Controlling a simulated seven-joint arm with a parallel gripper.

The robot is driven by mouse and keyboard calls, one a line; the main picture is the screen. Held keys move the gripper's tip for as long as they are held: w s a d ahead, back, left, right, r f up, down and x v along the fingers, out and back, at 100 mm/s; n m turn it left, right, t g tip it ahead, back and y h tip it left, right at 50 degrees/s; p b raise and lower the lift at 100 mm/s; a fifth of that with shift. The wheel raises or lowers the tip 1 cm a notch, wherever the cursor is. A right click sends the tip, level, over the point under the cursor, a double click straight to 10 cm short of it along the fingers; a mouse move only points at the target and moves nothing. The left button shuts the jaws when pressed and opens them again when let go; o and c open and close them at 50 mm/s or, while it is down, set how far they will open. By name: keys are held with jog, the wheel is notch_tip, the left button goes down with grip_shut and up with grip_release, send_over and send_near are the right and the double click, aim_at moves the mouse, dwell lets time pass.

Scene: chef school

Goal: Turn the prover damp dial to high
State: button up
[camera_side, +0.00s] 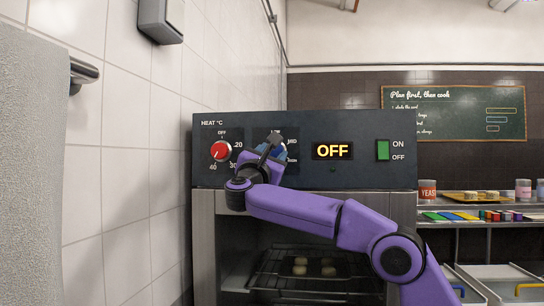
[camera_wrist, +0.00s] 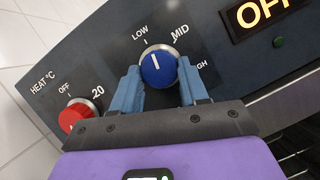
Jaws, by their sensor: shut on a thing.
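The damp dial (camera_wrist: 158,72) is a round blue knob with a white pointer line on the dark control panel. In the wrist view its pointer aims close to the LOW mark; MID is to the right, and the HIGH label is partly covered by a finger. My gripper (camera_wrist: 159,64) has one blue finger on each side of the knob and is shut on it. In the side view my gripper (camera_side: 272,148) covers most of the dial and part of its labels.
A red heat dial (camera_wrist: 74,116) sits close left of my gripper. Right of it are a lit OFF display (camera_side: 332,151) and a green ON/OFF switch (camera_side: 383,150). Below, a wire rack (camera_side: 300,284) holds several pale dough pieces. A tiled wall stands at left.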

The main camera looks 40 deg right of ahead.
jog(key=m+g, duration=0.1)
jog(key=m, duration=0.1)
jog(key=m+g, duration=0.1)
jog(key=m, duration=0.1)
jog(key=shift+w+a+m+h, duration=0.1)
jog(key=shift+a+m+h, duration=0.05)
jog(key=shift+m+h, duration=0.2)
jog(key=shift+m+g, duration=0.6)
jog(key=shift+m, duration=0.75)
jog(key=o, duration=1.1)
jog(key=shift+r, duration=0.1)
jog(key=shift+c, duration=0.2)
jog(key=shift+a, duration=0.1)
jog(key=v, duration=1.7)
jog(key=shift+a+r, duration=0.1)
jog(key=shift+a, duration=0.05)
